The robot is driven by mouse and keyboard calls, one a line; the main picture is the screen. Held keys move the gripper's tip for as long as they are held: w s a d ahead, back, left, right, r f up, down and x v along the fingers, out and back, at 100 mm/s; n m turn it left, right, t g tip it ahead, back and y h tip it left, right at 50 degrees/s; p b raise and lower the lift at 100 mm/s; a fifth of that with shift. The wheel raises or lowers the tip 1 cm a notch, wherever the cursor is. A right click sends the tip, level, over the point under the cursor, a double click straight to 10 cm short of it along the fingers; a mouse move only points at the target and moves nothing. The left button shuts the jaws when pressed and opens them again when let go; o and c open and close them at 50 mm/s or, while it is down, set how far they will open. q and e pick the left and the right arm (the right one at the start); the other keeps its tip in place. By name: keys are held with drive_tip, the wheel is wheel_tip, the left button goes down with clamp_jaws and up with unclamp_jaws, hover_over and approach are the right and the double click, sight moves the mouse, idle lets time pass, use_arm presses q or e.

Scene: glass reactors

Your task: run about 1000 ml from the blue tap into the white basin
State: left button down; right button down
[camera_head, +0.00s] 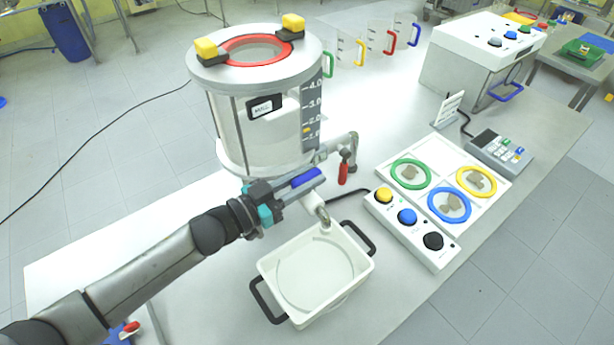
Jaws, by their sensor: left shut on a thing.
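The glass reactor (228,125) stands on the bench with a scale strip (311,110) marked 1.0 to 4.0. An orange mark (306,130) sits between 1.0 and 2.0. The blue tap handle (307,177) is at the reactor's foot, above a metal spout (322,214). My left gripper (296,188) is shut on the blue tap handle and partly hides the tap. The white basin (268,271) with black handles stands below the spout. A rounded pale outline shows inside it; I cannot tell how much liquid it holds. My right gripper is not in view.
A red-handled tap (343,168) is close right of the blue one. A button box (424,243) and a tray with coloured rings (468,172) lie to the right. Several jugs (379,38) stand behind, and a white machine (462,70) stands further right.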

use_arm(q)
drive_tip(key=shift+s+d+n+t+y+p, duration=0.1)
drive_tip(key=shift+n+t+y+p, duration=0.45)
drive_tip(key=shift+n+t+y, duration=0.35)
drive_tip(key=shift+n+t+y+p, duration=0.3)
drive_tip(key=shift+n+t+y, duration=0.7)
drive_tip(key=shift+t+y, duration=0.1)
drive_tip(key=shift+f+n+t+y, duration=0.1)
drive_tip(key=shift+n+t+y, duration=0.7)
drive_tip(key=shift+y, duration=0.4)
drive_tip(key=shift+n+t+y+b, duration=0.45)
drive_tip(key=shift+n+y, duration=0.35)
drive_tip(key=shift+y, duration=0.4)
drive_tip(key=shift+n+y, duration=0.3)
drive_tip(key=shift+y, duration=0.1)
drive_tip(key=c, duration=0.7)
unclamp_jaws()
